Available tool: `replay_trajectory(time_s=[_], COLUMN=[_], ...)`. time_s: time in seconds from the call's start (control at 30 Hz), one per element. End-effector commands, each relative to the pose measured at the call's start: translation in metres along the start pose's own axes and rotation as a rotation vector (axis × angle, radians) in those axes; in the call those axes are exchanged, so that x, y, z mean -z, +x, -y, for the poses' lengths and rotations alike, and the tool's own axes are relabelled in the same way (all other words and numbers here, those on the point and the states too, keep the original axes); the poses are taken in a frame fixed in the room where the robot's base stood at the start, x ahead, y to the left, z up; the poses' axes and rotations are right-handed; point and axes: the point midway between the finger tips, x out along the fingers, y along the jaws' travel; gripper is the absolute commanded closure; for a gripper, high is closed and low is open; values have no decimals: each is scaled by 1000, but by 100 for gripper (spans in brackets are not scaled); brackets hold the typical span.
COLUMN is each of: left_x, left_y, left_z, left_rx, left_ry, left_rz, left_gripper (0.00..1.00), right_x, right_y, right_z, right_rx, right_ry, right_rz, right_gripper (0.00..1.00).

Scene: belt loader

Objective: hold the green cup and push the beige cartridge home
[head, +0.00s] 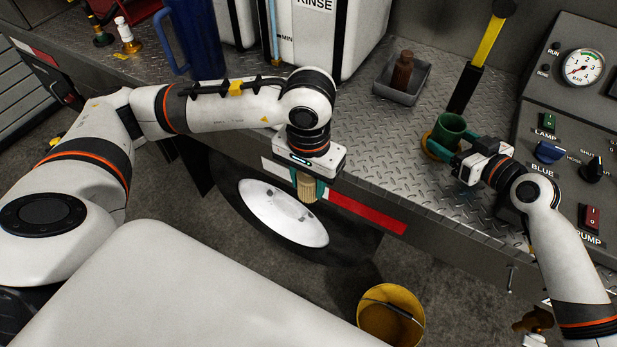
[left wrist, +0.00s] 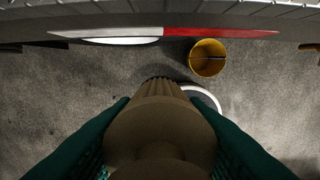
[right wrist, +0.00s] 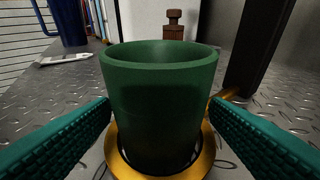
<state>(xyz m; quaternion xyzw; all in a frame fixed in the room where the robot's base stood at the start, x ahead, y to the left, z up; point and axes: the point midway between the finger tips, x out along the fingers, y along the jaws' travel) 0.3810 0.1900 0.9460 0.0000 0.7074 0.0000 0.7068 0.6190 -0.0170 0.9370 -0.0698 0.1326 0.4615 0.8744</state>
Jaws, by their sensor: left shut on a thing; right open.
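The green cup (head: 450,127) stands upright in a brass-coloured ring (head: 428,141) on the metal deck. My right gripper (head: 442,150) is open at the cup, and in the right wrist view its teal fingers stand on either side of the cup (right wrist: 160,100), with gaps visible. My left gripper (head: 307,187) is shut on the beige cartridge (head: 307,188) and holds it in front of the deck edge, over the wheel. In the left wrist view the ribbed end of the cartridge (left wrist: 160,88) points away from the camera; the fingers hide part of its sides.
A grey tray (head: 385,92) with a brown bottle (head: 402,70) stands behind the cup. A black and yellow lever (head: 478,65) rises beside it. The control panel (head: 560,110) is at right. A yellow bucket (head: 390,315) stands on the floor. The deck's middle is clear.

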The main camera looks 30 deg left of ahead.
Motion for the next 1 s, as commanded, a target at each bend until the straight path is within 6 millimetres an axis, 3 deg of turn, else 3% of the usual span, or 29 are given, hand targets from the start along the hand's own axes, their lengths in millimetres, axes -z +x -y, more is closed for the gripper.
replay_trajectory(time_s=[0.43, 0.47, 0.63, 0.7, 0.73, 0.9, 1.0], left_x=[0, 0, 0, 0, 0, 0, -2], left_y=[6, 6, 6, 6, 6, 6, 5], left_z=[0, 0, 0, 0, 0, 0, 1], left_rx=[0, 0, 0, 0, 0, 0, 1], left_ry=[0, 0, 0, 0, 0, 0, 2], left_rz=[1, 1, 1, 1, 1, 1, 1], left_gripper=[85, 85, 85, 85, 66, 93, 93], right_x=[-1, -1, -1, -1, 0, 0, 0], right_y=[9, 9, 9, 9, 9, 9, 9], right_z=[0, 0, 0, 0, 0, 0, 0], right_rx=[0, 0, 0, 0, 0, 0, 0], right_ry=[1, 1, 0, 0, 0, 0, 0], right_rz=[0, 0, 0, 0, 0, 0, 0], right_gripper=[30, 32, 58, 58, 58, 58, 58])
